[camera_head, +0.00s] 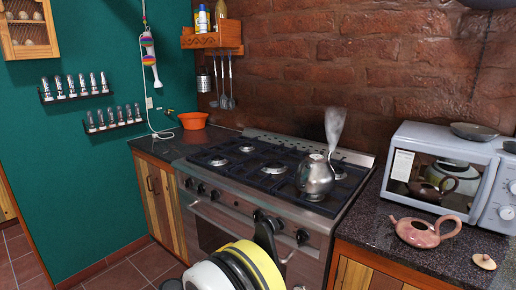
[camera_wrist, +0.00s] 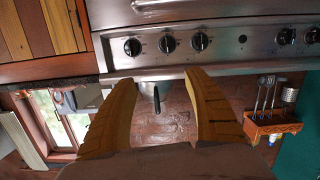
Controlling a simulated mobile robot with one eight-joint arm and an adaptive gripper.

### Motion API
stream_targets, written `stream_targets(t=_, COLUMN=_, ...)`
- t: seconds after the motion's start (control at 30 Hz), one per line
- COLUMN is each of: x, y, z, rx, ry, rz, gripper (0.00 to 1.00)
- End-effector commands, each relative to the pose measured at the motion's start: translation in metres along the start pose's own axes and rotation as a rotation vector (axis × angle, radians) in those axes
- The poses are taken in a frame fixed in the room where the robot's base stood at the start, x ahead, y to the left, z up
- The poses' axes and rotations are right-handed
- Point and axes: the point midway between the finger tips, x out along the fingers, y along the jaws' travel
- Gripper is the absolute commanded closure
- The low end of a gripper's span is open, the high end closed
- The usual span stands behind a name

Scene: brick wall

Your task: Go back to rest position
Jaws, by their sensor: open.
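My gripper (camera_wrist: 160,78) shows in the wrist view with its two yellow-brown fingers spread apart. It is open, and nothing is held between the fingers. The wrist picture is upside down. The stove's steel front with black knobs (camera_wrist: 168,44) lies beyond the fingertips, apparently apart from them. In the head view, part of my arm stands at the bottom middle in front of the stove (camera_head: 232,216). I cannot make out the fingers clearly there.
A shiny kettle (camera_head: 315,178) gives off steam on the stove. A pink teapot (camera_head: 418,233) and its lid (camera_head: 484,262) sit on the right counter (camera_head: 375,238) before a microwave (camera_head: 430,150). Tiled floor (camera_head: 140,265) is clear at left.

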Motion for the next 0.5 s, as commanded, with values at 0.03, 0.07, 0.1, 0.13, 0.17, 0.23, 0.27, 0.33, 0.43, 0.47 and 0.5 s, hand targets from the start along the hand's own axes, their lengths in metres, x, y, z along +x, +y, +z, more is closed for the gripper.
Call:
stream_targets(t=0.03, x=0.006, y=0.006, z=-0.009, rx=-0.018, ry=-0.024, rz=0.002, gripper=0.40)
stream_targets(t=0.07, x=0.009, y=0.009, z=-0.013, rx=-0.029, ry=-0.040, rz=0.003, gripper=0.40)
stream_targets(t=0.1, x=0.014, y=0.014, z=-0.020, rx=-0.047, ry=-0.063, rz=0.003, gripper=0.40)
stream_targets(t=0.13, x=0.018, y=0.019, z=-0.024, rx=-0.061, ry=-0.082, rz=0.003, gripper=0.40)
stream_targets(t=0.17, x=0.021, y=0.024, z=-0.030, rx=-0.074, ry=-0.100, rz=0.003, gripper=0.40)
stream_targets(t=0.23, x=0.030, y=0.038, z=-0.043, rx=-0.110, ry=-0.151, rz=-0.001, gripper=0.40)
stream_targets(t=0.27, x=0.034, y=0.045, z=-0.049, rx=-0.127, ry=-0.177, rz=-0.003, gripper=0.40)
stream_targets(t=0.33, x=0.043, y=0.066, z=-0.065, rx=-0.168, ry=-0.242, rz=-0.014, gripper=0.40)
stream_targets(t=0.43, x=0.052, y=0.105, z=-0.086, rx=-0.228, ry=-0.349, rz=-0.042, gripper=0.40)
stream_targets(t=0.47, x=0.054, y=0.118, z=-0.091, rx=-0.245, ry=-0.381, rz=-0.053, gripper=0.40)
stream_targets(t=0.5, x=0.054, y=0.134, z=-0.098, rx=-0.264, ry=-0.420, rz=-0.071, gripper=0.40)
